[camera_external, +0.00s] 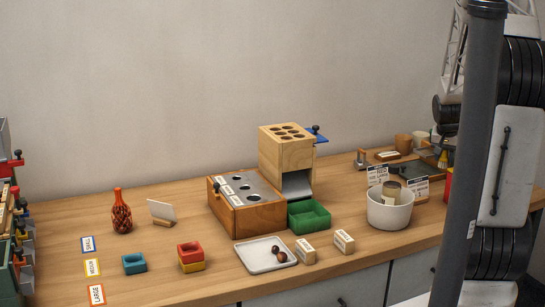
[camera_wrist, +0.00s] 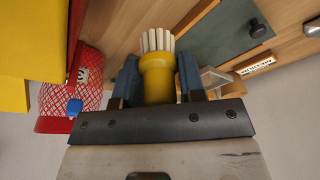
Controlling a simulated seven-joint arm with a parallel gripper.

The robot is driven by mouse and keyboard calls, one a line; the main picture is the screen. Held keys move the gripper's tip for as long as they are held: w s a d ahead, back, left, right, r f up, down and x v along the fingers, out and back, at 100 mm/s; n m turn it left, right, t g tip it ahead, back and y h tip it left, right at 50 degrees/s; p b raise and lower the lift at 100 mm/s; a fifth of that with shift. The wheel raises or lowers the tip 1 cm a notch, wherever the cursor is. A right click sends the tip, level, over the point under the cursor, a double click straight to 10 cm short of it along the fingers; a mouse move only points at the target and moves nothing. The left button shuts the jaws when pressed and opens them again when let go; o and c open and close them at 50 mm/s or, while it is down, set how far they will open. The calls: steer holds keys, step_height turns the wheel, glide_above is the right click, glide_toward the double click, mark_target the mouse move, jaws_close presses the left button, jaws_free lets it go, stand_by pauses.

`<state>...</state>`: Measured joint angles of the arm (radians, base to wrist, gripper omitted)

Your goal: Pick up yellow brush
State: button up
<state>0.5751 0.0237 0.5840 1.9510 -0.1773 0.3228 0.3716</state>
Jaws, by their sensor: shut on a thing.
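The yellow brush (camera_wrist: 158,78) with pale bristles shows in the wrist view, upright in the picture between the two dark blue fingers of my gripper (camera_wrist: 158,76). My gripper is shut on its yellow body, and the bristles stick out past the fingertips. My gripper is not clear there.
The wrist view shows a red mesh bag (camera_wrist: 70,100) at left, a yellow object (camera_wrist: 25,60) and a dark green board (camera_wrist: 225,35). In the external view, a white bucket (camera_external: 389,213), green tray (camera_external: 308,217), wooden dispenser (camera_external: 287,155) and white plate (camera_external: 262,266) stand on the bench.

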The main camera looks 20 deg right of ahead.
steer(key=shift+r, duration=0.8)
